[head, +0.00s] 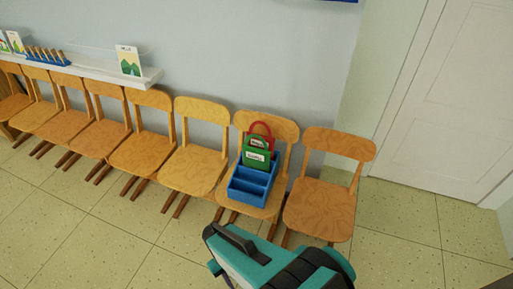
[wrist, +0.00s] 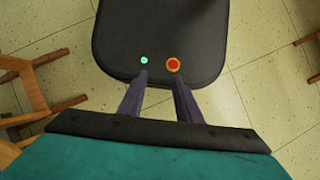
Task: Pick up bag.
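A green bag (head: 257,152) with a handle and a white label stands upright in a blue divided caddy (head: 250,198) on a wooden chair. A red bag (head: 261,130) with a white label stands just behind it, partly hidden by the green one. My gripper (wrist: 160,77) shows in the wrist view with its two dark fingers apart and nothing between them. It points down at the floor side, away from the bags. The bags are not in the wrist view. In the head view my teal arm is in front of the chairs, and the fingertips are not clearly visible.
A row of several wooden chairs (head: 194,168) stands along the wall. An empty chair (head: 322,208) is right of the caddy's chair. A white shelf (head: 100,70) with cards hangs at upper left. A white door (head: 458,95) is at right. Tiled floor (head: 110,225) in front is clear.

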